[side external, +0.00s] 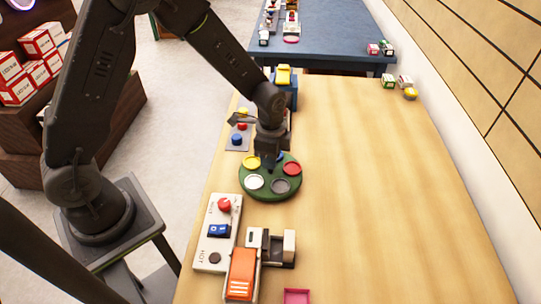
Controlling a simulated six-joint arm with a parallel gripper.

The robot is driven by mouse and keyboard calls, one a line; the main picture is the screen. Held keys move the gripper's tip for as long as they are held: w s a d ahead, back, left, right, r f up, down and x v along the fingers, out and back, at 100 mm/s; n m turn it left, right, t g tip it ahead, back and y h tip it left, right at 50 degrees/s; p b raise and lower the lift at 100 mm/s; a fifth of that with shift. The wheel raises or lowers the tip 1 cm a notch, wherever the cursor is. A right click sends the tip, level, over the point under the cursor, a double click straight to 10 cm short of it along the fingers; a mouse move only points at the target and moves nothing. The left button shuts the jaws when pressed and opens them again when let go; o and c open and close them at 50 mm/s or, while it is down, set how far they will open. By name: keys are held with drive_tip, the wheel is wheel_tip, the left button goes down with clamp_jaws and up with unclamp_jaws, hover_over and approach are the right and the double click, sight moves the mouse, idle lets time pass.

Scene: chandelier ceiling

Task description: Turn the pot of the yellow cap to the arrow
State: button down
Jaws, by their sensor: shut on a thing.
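A round green turntable (270,194) lies on the wooden table and carries several round coloured caps. The yellow cap (251,162) is at its back left, the red cap (291,169) at its right, the white cap (254,182) at its front left and the grey cap (281,186) at its front. A bit of blue (281,156) shows at the back, partly behind my gripper. My gripper (270,168) points down at the turntable's middle and is shut on a part there; its fingers hide that part. I cannot make out an arrow.
Behind the turntable are a grey panel with coloured buttons (237,137) and a blue box with a yellow top (284,76).

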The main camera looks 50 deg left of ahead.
drive_tip(key=m, duration=1.2)
drive_tip(key=shift+m, duration=0.4)
drive_tip(key=shift+r, duration=0.1)
drive_tip(key=c, duration=0.9)
unclamp_jaws()
wheel_tip(320, 180, up, 14)
drive_tip(key=shift+f, duration=0.1)
